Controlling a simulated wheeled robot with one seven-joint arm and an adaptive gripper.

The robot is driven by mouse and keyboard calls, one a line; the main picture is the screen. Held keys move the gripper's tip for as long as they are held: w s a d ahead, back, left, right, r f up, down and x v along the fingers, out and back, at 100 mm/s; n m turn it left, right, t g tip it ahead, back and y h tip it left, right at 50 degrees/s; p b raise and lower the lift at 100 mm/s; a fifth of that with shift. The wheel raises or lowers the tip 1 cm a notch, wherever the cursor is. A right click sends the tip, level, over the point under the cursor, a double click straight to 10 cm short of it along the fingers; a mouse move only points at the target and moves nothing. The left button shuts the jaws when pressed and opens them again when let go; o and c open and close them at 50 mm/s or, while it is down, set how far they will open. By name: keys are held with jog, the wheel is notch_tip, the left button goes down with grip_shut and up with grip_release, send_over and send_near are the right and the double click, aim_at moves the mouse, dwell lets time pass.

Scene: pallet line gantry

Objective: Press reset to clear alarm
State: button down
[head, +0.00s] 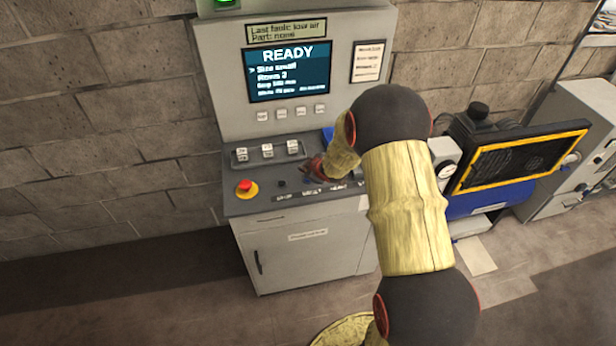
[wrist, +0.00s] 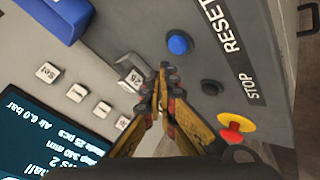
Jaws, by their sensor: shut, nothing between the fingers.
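The control console (head: 272,215) stands against the wall, and its screen (head: 289,71) reads READY. The sign above the screen (head: 286,31) reads "Last fault: low air". In the wrist view a blue round button (wrist: 178,43) sits beside the RESET label (wrist: 220,25). A black button (wrist: 210,87) sits beside the STOP label (wrist: 252,86). My gripper (head: 313,166) is over the console's sloped panel; in the wrist view its fingertips (wrist: 163,80) are together and empty, apart from the blue button in the picture. The blue button is hidden in the head view.
A red emergency-stop knob on a yellow base (head: 246,187) is at the panel's left end; it also shows in the wrist view (wrist: 232,125). A green light (head: 222,1) glows at the top. A yellow-framed black panel (head: 525,157) stands right.

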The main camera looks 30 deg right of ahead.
jog(key=shift+r+p, duration=1.4)
jog(key=shift+r, duration=0.55)
jog(key=shift+s+d+f, duration=0.15)
jog(key=shift+s+f, duration=0.05)
jog(key=shift+f, duration=0.1)
jog(key=s+f+m+g, duration=0.1)
jog(key=s, duration=0.1)
jog(key=s+d+f+m+g, duration=0.1)
jog(key=s+f, duration=0.1)
jog(key=s, duration=0.1)
jog(key=s+f+m+g+h, duration=0.1)
jog(key=s, duration=0.1)
jog(key=shift+s+d+f, duration=0.2)
jog(key=shift+s+d, duration=0.1)
jog(key=shift+d, duration=0.1)
jog(key=s+a+r+m+g+b, duration=0.2)
jog(key=s+a+r+m, duration=0.15)
jog(key=s+r, duration=0.4)
jog(key=s+a+r+m+g+b, duration=0.25)
jog(key=s+a+r, duration=0.25)
jog(key=s, duration=0.6)
jog(key=s+a+r+t+y+b, duration=0.1)
jog(key=s+a+r+t+b, duration=0.3)
jog(key=s+a+r+b, duration=0.4)
jog(key=shift+s+a+r+n+y, duration=0.3)
jog(key=shift+s+a+r+n, duration=0.15)
jog(key=shift+s+a, duration=1.45)
